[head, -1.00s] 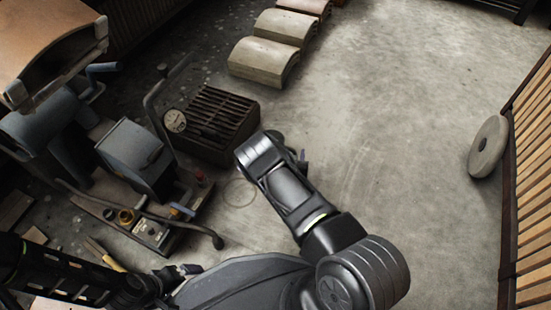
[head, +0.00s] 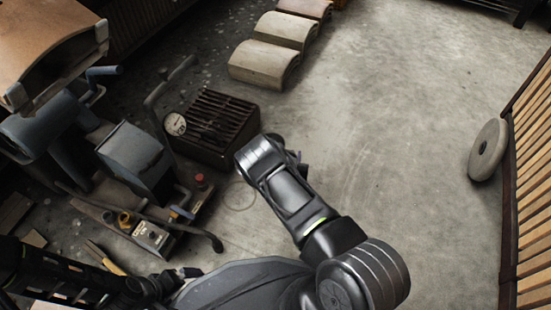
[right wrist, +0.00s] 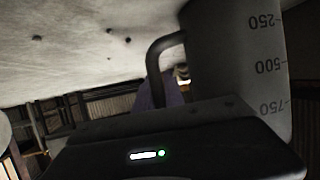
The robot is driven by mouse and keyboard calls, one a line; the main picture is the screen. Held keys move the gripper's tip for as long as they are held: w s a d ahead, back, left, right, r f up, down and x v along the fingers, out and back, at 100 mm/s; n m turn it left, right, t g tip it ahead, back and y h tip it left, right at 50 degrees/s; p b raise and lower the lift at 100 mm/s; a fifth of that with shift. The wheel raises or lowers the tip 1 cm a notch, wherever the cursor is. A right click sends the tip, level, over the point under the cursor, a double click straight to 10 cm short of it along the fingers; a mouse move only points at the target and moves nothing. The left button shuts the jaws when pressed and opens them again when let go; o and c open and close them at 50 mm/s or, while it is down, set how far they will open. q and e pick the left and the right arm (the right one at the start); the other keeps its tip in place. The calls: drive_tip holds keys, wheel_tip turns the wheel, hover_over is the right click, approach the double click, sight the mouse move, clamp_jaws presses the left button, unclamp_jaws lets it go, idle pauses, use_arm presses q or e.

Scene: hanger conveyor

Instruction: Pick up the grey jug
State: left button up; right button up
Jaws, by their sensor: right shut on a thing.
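The grey jug (right wrist: 225,65) fills the upper right of the right wrist view. Its printed marks, 250, 500 and 750, appear upside down. Its dark curved handle (right wrist: 158,57) reaches down toward my right gripper (right wrist: 165,92), which is shut on the jug. The fingertips are mostly hidden behind the dark gripper body. In the head view my right gripper (head: 297,157) is largely hidden behind its own wrist, and I cannot make out the jug there. My left gripper (head: 182,274) is at the lower left, away from the jug; its jaws are too small to read.
A slatted dark box (head: 213,128) with a gauge (head: 175,124) stands left of my right wrist. A grey-blue machine (head: 135,155) on a base stands further left. Curved tiles (head: 265,64) lie behind. A round stone disc (head: 488,150) leans by the slatted wall. The floor between is clear.

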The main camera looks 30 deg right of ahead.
clamp_jaws()
drive_tip(key=shift+r, duration=0.1)
idle(0.8)
wheel_tip(320, 180, up, 10)
drive_tip(key=p, duration=0.5)
drive_tip(key=shift+w, duration=0.1)
idle(0.6)
